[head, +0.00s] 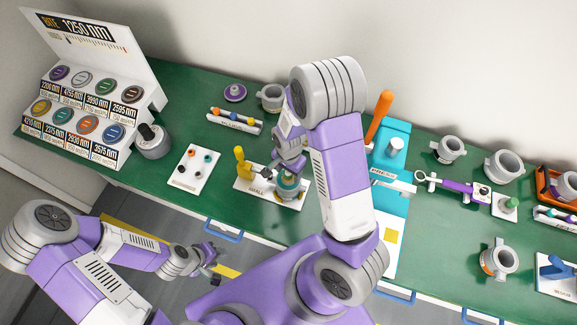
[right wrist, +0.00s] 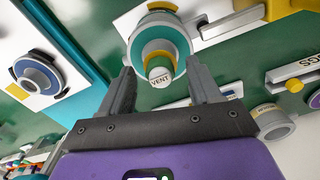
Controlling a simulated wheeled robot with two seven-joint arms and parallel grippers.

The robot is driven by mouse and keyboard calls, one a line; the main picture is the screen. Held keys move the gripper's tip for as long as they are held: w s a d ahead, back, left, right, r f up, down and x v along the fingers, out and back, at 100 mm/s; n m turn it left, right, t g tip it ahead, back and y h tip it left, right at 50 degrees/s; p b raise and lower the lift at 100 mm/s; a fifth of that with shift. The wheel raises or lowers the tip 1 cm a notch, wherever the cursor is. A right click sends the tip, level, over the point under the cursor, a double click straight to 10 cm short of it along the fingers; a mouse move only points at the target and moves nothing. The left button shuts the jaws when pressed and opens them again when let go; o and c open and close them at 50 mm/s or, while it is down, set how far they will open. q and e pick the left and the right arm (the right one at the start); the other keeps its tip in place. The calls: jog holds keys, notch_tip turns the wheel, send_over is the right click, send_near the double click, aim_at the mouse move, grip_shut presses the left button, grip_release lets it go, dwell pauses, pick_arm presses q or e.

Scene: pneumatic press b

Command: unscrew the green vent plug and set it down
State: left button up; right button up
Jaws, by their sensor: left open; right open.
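In the right wrist view, a round fitting (right wrist: 155,42) with teal and yellow bands and a grey ring lies between my fingers. Its pale round end (right wrist: 160,76) bears the word VENT. In the head view this teal-topped fitting (head: 287,183) stands on a white board, partly hidden by my right gripper. My right gripper (head: 289,166) is open above it, one finger on each side; the fingers (right wrist: 160,72) look apart from it. I cannot tell contact for sure. My left gripper (head: 210,257) is open and empty in front of the bench edge.
A yellow handle (head: 242,162) stands beside the fitting on the white board (head: 258,190). A white plate with small knobs (head: 194,170) lies to the left. A teal press with an orange lever (head: 380,115) stands to the right, behind my right arm. Bare green bench (head: 225,190) lies between the boards.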

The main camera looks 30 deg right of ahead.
jog(key=shift+f, duration=0.1)
jog(key=c, duration=1.1)
jog(key=n, duration=0.5)
jog(key=shift+n, duration=0.4)
jog(key=shift+c, duration=0.2)
jog(key=n, duration=0.6)
jog(key=o, duration=0.8)
